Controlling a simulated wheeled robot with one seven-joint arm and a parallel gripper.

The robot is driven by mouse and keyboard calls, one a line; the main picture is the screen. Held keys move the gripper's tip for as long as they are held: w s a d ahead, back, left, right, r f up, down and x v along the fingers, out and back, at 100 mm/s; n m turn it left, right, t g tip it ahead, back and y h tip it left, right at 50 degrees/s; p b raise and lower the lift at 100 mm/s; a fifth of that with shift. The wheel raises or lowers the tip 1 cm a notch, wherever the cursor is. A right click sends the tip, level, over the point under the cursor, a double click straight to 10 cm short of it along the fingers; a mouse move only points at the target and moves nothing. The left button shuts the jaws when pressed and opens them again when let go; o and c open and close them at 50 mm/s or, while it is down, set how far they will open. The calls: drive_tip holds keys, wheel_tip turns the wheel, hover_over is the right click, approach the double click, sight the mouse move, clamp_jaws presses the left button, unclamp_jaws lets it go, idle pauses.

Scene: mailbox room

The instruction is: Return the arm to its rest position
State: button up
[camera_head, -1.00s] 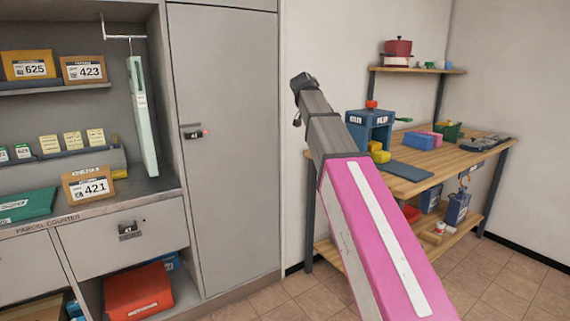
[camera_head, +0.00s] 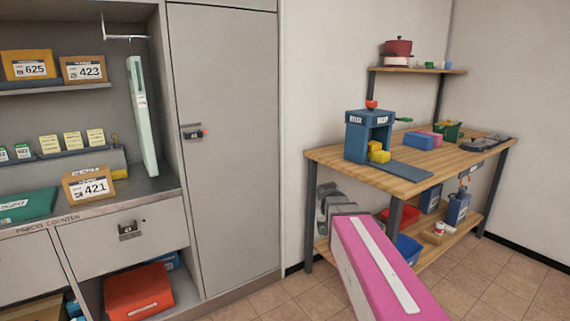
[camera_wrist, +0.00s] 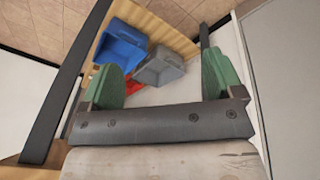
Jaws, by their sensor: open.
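My arm, with a pink link and a white stripe, reaches in from the bottom right of the head view. Its far end is low, beside the left legs of the wooden workbench (camera_head: 440,165). In the head view the fingertips cannot be made out. In the wrist view my gripper (camera_wrist: 165,75) is open, its two green fingers wide apart. Beyond them a grey bin (camera_wrist: 160,68) and a blue bin (camera_wrist: 120,45) show on the bench's lower shelf. No object is held between the fingers.
A grey locker door (camera_head: 225,150) and the parcel counter (camera_head: 100,208) with a numbered box (camera_head: 88,187) stand at left. The bench carries a blue box-shaped stand (camera_head: 368,135). A wall shelf (camera_head: 415,70) hangs above. Tiled floor (camera_head: 500,285) is open at the lower right.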

drive_tip(key=s+f+n+g+y, duration=0.1)
drive_tip(key=s+f+y, duration=0.1)
drive_tip(key=s+f, duration=1.1)
drive_tip(key=shift+s+d+n+g, duration=0.3)
drive_tip(key=shift+d+n+g, duration=0.05)
drive_tip(key=shift+n+g, duration=0.05)
